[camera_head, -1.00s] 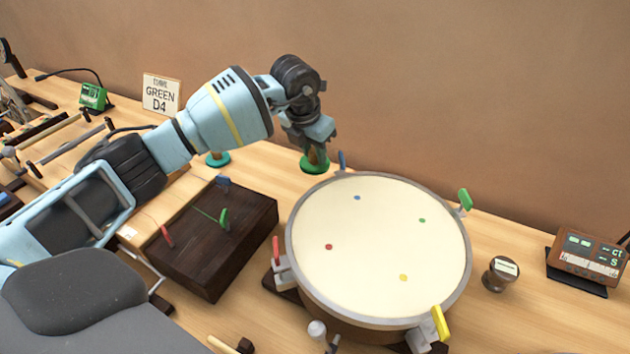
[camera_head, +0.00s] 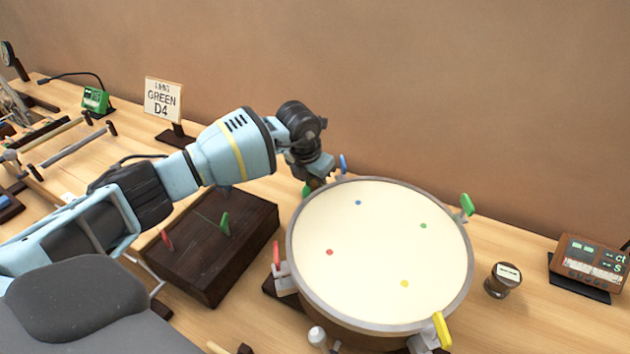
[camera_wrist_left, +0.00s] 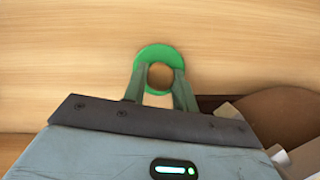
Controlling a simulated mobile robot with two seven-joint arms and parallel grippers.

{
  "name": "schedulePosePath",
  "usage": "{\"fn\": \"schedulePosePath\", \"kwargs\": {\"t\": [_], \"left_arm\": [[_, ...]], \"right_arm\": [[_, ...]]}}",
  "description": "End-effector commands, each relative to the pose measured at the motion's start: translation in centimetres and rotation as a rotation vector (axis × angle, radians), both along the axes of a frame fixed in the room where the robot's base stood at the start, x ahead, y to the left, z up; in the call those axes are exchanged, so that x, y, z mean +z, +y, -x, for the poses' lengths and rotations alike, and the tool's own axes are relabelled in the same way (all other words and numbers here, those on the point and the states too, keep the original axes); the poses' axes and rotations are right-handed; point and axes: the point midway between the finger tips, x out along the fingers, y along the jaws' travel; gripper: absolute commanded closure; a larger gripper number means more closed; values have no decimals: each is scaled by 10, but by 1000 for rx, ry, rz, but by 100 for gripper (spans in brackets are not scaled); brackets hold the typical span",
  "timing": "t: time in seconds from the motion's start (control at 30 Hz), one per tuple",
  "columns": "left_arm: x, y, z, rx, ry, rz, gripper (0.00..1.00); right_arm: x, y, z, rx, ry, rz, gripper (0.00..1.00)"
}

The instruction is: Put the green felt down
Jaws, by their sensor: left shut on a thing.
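The green felt is a flat green disc (camera_wrist_left: 158,50) with a brown round centre in the left wrist view. My left gripper (camera_wrist_left: 160,76) is shut on it, one finger on each side of the brown centre. In the head view my left gripper (camera_head: 314,180) points down just left of the drum's far rim, and a small green edge of the felt (camera_head: 306,190) shows below it. The wrist hides most of the felt there. I cannot tell whether it touches the table. My right gripper is not in view.
The large drum (camera_head: 380,290) stands close to the right of the gripper, with coloured tabs on its rim. A dark wooden box (camera_head: 215,265) is at the left front. A "GREEN D4" sign (camera_head: 163,101) stands behind the arm.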

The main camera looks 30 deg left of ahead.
Motion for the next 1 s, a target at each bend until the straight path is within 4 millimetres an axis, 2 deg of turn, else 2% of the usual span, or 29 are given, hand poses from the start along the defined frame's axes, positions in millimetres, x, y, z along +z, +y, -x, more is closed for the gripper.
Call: {"fn": "schedulePosePath", "kwargs": {"t": [0.17, 0.2, 0.33, 0.6, 0.73, 0.87, 1.0], "left_arm": [[-4, 0, 0, 0, 0, 0, 95], [-3, 0, 0, 0, 0, 0, 67], [-3, 0, 0, -1, 0, 0, 51], [-2, 0, 0, -1, 0, 0, 51], [6, 0, 1, -1, -2, 0, 51], [24, 1, 5, -3, -4, 1, 51], [52, 2, 13, -3, -6, 0, 51]], "right_arm": [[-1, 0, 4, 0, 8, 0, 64], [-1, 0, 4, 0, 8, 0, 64], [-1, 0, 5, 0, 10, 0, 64], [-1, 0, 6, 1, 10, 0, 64], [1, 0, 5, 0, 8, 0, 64], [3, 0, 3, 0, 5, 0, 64], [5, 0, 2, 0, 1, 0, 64]]}}
